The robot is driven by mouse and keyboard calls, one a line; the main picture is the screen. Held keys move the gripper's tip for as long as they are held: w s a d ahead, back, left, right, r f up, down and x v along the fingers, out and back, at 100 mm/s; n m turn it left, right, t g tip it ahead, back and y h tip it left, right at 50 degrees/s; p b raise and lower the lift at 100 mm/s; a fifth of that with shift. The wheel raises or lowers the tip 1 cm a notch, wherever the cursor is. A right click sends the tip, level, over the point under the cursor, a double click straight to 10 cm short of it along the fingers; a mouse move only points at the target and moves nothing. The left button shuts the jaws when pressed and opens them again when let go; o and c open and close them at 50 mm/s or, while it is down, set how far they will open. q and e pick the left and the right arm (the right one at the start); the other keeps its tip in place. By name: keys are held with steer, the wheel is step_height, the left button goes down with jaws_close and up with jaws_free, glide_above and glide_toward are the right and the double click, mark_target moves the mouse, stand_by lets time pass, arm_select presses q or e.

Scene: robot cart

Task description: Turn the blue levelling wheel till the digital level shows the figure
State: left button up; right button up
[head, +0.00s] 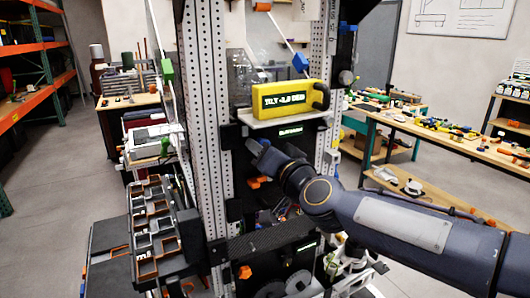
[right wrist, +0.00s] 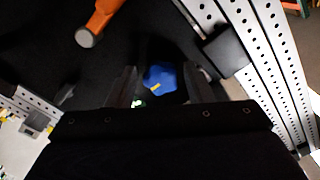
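The yellow digital level (head: 291,97) sits on a pale shelf between two perforated posts. Its dark display reads "TILT", a minus figure that looks like -2.8, and "DEG"; the digits are small. The blue levelling wheel (right wrist: 160,78) shows in the right wrist view, with a small yellow-green mark on its lower edge. My right gripper (right wrist: 161,88) is open, with one finger on each side of the wheel and narrow dark gaps between. In the head view my right gripper (head: 262,152) is below the shelf, and its arm hides the wheel. My left gripper is not in view.
A small green-lit label (head: 290,131) under the shelf is too small to read. Perforated posts (head: 207,120) stand close on both sides. An orange-handled part (right wrist: 101,18) and a black block (right wrist: 226,50) are near the right gripper. A workbench (head: 440,140) stands at right.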

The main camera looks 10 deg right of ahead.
steer(key=shift+o, duration=0.4)
steer(key=shift+r, duration=0.1)
steer(key=s+d+n, duration=0.3)
steer(key=s+n, duration=0.5)
steer(key=s+d+f+m+g+h+b, duration=0.1)
steer(key=s+d+f+g, duration=0.3)
steer(key=s+f, duration=0.4)
steer(key=s+d+f+m+g+h, duration=0.1)
steer(key=s+d+f+m+g, duration=0.2)
steer(key=s+f, duration=0.6)
step_height(320, 180, down, 5)
steer(key=shift+s+d+f+g+b, duration=0.2)
steer(key=shift+d+g+b, duration=0.2)
steer(key=shift+d+g, duration=0.65)
stand_by(1.0)
